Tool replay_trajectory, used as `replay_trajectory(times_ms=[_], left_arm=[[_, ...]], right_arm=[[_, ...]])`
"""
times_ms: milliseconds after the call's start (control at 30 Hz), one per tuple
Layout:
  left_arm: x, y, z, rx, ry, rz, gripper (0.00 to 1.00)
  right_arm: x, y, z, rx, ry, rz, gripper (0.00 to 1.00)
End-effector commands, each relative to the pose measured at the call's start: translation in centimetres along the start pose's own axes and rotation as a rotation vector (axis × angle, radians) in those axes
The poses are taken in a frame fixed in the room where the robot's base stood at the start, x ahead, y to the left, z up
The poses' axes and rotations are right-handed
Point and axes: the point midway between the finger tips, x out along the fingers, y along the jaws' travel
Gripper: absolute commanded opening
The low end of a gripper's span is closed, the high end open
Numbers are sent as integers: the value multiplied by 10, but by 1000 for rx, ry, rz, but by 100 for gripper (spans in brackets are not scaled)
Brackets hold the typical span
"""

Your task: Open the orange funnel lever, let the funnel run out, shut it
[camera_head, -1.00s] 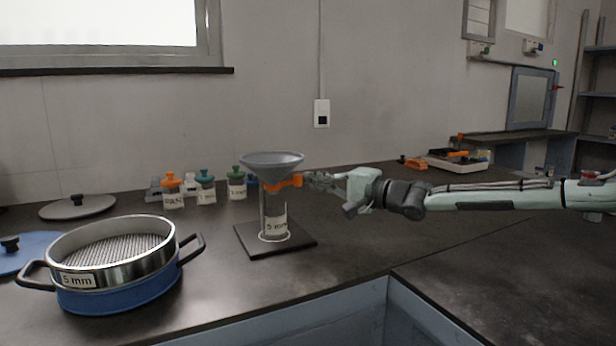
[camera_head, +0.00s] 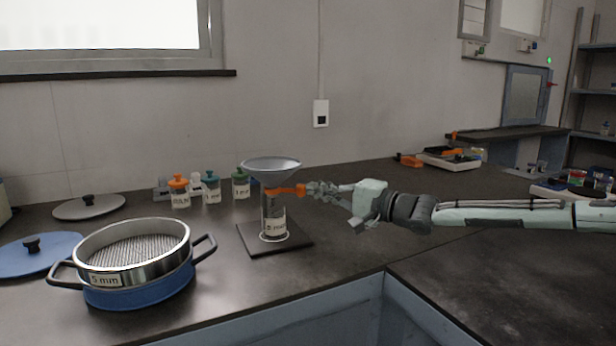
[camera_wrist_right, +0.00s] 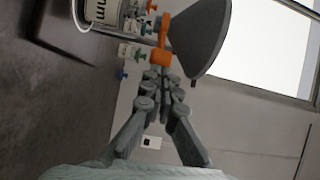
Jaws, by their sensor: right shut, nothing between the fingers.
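The grey funnel (camera_head: 271,166) stands over a dark square base plate (camera_head: 256,248), with a labelled jar (camera_head: 273,218) under it. The orange lever (camera_head: 287,190) sticks out to the right below the cone. My right gripper (camera_head: 316,188) is at the lever's right end, its fingers shut with nothing between them. In the right wrist view the closed fingertips (camera_wrist_right: 164,74) are right at the orange lever end (camera_wrist_right: 160,56), with the funnel cone (camera_wrist_right: 202,38) beside it. I cannot tell whether they touch. The funnel's contents are hidden. My left gripper is out of view.
A 5 mm sieve (camera_head: 135,259) stands at the left front, with a blue lid (camera_head: 45,256) and a grey lid (camera_head: 88,207) by it. Several small capped jars (camera_head: 211,187) stand behind the funnel. The counter right of the plate is clear under my arm.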

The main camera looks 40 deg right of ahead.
Motion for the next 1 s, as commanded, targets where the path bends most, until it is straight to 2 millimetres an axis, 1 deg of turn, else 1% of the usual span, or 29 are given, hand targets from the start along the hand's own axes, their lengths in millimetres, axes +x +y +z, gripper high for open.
replay_trajectory(times_ms=[267, 567, 600, 700, 800, 900, 1000], left_arm=[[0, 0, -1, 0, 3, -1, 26], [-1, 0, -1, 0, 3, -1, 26], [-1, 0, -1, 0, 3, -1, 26], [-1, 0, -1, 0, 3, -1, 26], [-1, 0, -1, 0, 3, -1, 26], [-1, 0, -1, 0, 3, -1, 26], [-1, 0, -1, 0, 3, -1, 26]], right_arm=[[1, -4, 0, -1, -2, -5, 0], [1, -28, 0, -4, -3, -10, 0], [1, -32, 0, -5, -2, -10, 0], [0, -56, -1, -9, -2, -5, 0], [0, -74, -2, -8, -2, -4, 0], [0, -88, -2, -6, -1, -3, 0], [1, -96, -3, -3, -1, -2, 0]])
